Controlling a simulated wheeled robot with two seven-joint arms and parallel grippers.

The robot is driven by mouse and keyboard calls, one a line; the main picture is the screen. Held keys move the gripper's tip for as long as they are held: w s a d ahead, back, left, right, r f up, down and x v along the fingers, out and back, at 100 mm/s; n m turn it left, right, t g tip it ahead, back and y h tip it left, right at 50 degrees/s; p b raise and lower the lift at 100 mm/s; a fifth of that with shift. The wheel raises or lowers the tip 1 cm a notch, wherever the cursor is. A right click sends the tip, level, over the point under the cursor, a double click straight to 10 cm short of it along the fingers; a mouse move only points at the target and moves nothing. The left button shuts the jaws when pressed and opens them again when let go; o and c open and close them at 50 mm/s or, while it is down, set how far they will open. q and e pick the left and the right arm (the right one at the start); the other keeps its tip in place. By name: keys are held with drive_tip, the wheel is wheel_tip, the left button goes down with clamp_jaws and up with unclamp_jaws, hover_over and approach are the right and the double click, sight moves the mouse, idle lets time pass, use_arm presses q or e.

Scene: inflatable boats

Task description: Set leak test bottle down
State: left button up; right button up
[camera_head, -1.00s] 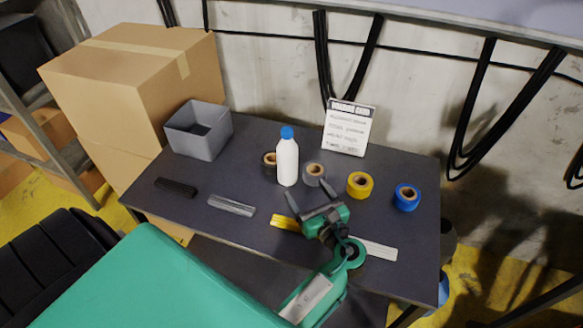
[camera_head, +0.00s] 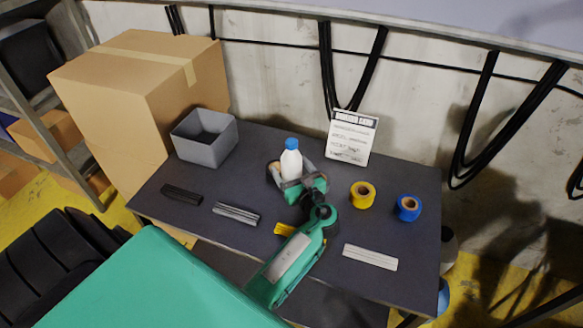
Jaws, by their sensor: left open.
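The leak test bottle (camera_head: 291,161) is white with a blue cap and stands upright on the dark table (camera_head: 200,174). My left gripper (camera_head: 290,173) is at the bottle's lower part, with its fingers open on either side of it. The gripper body hides the bottle's base, and I cannot tell whether either finger touches the bottle. My right gripper is not in view.
Yellow tape (camera_head: 362,194) and blue tape (camera_head: 408,207) lie to the right. A grey bin (camera_head: 207,152) stands at back left, and a sign (camera_head: 351,137) behind. Black (camera_head: 181,195) and grey strips (camera_head: 236,213) lie left. A pale strip (camera_head: 370,257) lies front right.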

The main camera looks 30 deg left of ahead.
use_arm(q)
drive_tip(key=shift+w+a, duration=0.1)
drive_tip(key=shift+r, duration=0.1)
drive_tip(key=c, duration=1.5)
